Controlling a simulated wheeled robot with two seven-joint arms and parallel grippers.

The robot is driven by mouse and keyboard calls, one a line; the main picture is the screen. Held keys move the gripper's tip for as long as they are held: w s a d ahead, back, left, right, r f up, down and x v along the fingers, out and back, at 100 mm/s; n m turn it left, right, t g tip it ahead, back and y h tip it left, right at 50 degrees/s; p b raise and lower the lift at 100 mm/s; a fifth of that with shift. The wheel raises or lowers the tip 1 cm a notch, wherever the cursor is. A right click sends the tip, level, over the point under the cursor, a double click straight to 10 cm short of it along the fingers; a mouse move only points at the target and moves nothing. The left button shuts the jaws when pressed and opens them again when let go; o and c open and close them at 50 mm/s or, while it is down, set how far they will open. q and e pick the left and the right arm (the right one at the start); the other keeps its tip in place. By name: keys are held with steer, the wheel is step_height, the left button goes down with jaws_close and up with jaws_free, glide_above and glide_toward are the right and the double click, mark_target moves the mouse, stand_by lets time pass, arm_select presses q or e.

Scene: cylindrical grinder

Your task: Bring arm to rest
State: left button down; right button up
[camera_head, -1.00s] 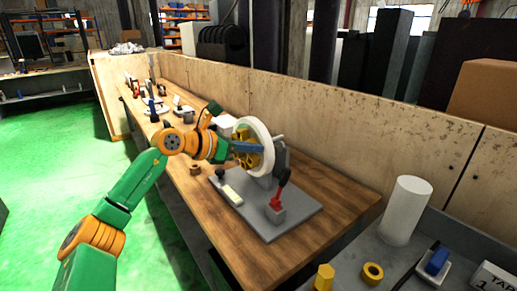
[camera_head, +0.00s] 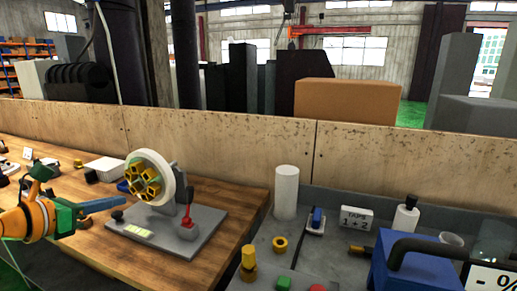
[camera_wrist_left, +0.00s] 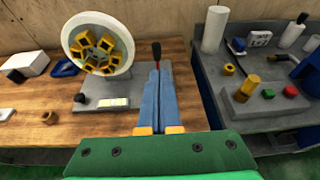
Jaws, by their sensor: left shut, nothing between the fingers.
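My left arm comes in at the left edge of the head view. Its gripper (camera_head: 101,204) is shut and empty, with two blue fingers together, just left of the cylindrical grinder. In the left wrist view the shut fingers (camera_wrist_left: 159,72) point up in front of the grinder's base plate (camera_wrist_left: 105,105), right of the wheel (camera_wrist_left: 98,43). My right gripper is not in view.
The wooden table (camera_head: 110,255) has some bare room in front of the grinder. To the right, a grey bench holds a white cylinder (camera_head: 286,192), yellow parts, a blue box (camera_head: 415,265) and a card (camera_head: 356,218). A wooden panel wall (camera_head: 230,145) stands behind.

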arm_select(q)
steer(key=d+n+t+h, duration=0.5)
steer(key=d+n, duration=0.2)
steer(key=d, duration=0.6)
steer(key=s+a+f+n+g+y, duration=0.2)
steer(key=s+f+n+y, duration=0.2)
steer(key=f+n+y, duration=0.6)
steer(key=s+a+f+n+g+y, duration=0.1)
steer(key=s+a+f+n+y, duration=0.25)
steer(key=f+n, duration=0.85)
steer(key=s+d+f+n+g+h, duration=0.1)
steer(key=s+d+f+n+g, duration=0.25)
steer(key=s, duration=0.35)
steer(key=s+d+f+n+g+h, duration=0.1)
steer(key=s+d+f+n+g, duration=0.2)
steer(key=s, duration=0.4)
steer(key=s+d+f+n+g+h, duration=0.1)
steer(key=s+f+n+g, duration=0.2)
steer(key=s+f+g, duration=0.3)
steer(key=s+f, duration=0.2)
steer(key=f, duration=0.7)
steer(key=s+f, duration=0.3)
steer(key=f, duration=0.5)
steer(key=s+a+f+g, duration=0.1)
steer(key=s+a+f, duration=0.1)
steer(key=s+f, duration=0.7)
steer(key=shift+s+m+g, duration=0.35)
steer(key=shift+s+m, duration=0.1)
steer(key=shift+s, duration=0.6)
